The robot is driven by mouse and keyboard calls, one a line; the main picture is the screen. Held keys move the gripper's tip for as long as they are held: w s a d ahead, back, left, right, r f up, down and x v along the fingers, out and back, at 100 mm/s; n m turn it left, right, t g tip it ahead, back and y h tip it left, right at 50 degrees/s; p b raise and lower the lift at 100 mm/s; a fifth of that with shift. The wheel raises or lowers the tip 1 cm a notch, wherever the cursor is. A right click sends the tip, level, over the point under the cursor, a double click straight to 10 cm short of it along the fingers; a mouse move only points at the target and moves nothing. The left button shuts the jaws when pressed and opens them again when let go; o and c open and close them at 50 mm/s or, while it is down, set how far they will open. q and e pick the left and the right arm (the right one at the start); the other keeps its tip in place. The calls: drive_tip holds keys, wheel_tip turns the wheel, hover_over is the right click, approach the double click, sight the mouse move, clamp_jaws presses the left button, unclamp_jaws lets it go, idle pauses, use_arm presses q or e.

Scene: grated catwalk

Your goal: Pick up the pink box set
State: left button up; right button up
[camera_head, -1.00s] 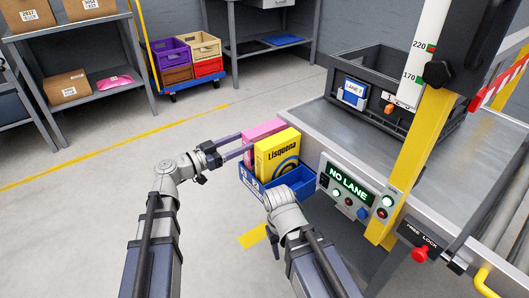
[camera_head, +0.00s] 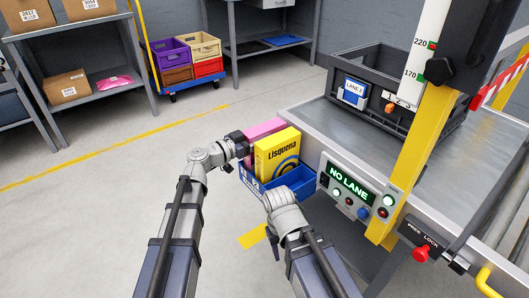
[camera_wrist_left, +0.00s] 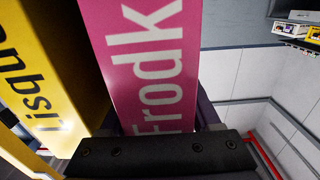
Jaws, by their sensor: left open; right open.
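The pink box (camera_head: 264,128) stands upright behind the yellow box (camera_head: 277,156) in a blue bin (camera_head: 302,185) beside the metal table. In the left wrist view the pink box (camera_wrist_left: 142,60) fills the middle, with large pale lettering, and the yellow box (camera_wrist_left: 45,85) is close on its left. My left gripper (camera_head: 246,145) is at the pink box's left side. It is open, with its fingers on either side of the box; the fingertips are mostly hidden. My right gripper (camera_head: 275,240) is open and empty, low in front of the bin, partly hidden by its own wrist.
The metal table (camera_head: 335,125) carries a dark crate (camera_head: 400,100) with a lane 2 label. A yellow post (camera_head: 412,165) and a panel reading NO LANE (camera_head: 348,184) stand at the right. Shelves and a cart of coloured crates (camera_head: 187,60) are at the back. The left floor is clear.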

use_arm(q)
clamp_jaws()
idle(0.5)
